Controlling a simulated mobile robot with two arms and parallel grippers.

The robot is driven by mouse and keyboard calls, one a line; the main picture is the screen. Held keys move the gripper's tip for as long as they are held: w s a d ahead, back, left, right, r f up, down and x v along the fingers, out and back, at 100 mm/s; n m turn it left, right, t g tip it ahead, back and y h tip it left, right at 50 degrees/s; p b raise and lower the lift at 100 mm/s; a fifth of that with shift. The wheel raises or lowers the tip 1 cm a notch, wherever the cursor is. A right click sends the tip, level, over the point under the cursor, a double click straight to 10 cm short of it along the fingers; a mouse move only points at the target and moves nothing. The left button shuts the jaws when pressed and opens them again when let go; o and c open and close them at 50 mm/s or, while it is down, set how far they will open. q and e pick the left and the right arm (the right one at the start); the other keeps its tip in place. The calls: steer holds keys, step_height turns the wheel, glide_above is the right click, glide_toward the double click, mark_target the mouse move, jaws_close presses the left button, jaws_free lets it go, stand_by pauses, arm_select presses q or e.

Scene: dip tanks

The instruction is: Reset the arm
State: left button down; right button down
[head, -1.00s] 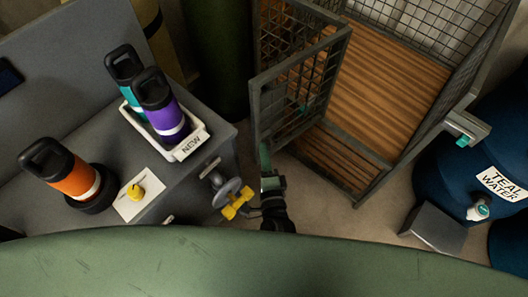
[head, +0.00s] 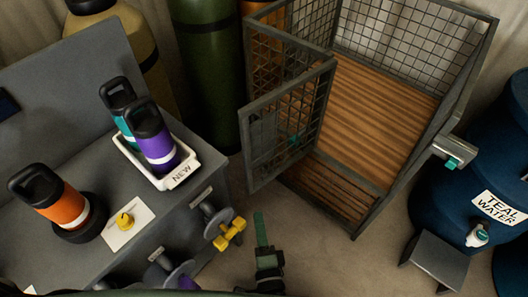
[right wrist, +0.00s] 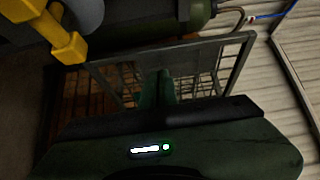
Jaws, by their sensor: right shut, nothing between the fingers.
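My right gripper (head: 260,228) shows at the bottom centre of the head view, over bare floor in front of the wire cage. Its green fingers are shut together with nothing between them. In the right wrist view the closed fingers (right wrist: 158,88) point toward the cage's mesh. My left gripper is not in view.
The mesh cage (head: 262,130) has a wooden floor and its gate stands open. Left is a grey bench (head: 60,262) with orange bottle (head: 62,205), white NEW tray (head: 178,178) holding two bottles, and yellow-handled valve (head: 228,232). Right are blue TEAL WATER barrel (head: 440,200) and grey step (head: 437,258).

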steer(key=s+d+f+n+g, duration=0.3)
steer(key=f+n, duration=0.1)
steer(key=f, duration=0.4)
steer(key=s+d+f+n+g, duration=0.2)
steer(key=s+d+f+n, duration=0.1)
steer(key=f, duration=0.5)
steer(key=s+d+f+n+g, duration=0.3)
steer(key=f+n, duration=0.1)
steer(key=f, duration=0.5)
steer(key=s+d+f+n+g+h, duration=0.2)
steer(key=s+d+f, duration=0.4)
steer(key=s+d, duration=0.3)
steer(key=s+d+f+n+g+h, duration=0.2)
steer(key=s+d+f+n+g, duration=0.2)
steer(key=s+d, duration=0.5)
step_height(320, 180, down, 4)
steer(key=shift+s+d+r+n+g, duration=0.25)
steer(key=shift+s+n+g, duration=0.15)
steer(key=shift+s+g, duration=0.65)
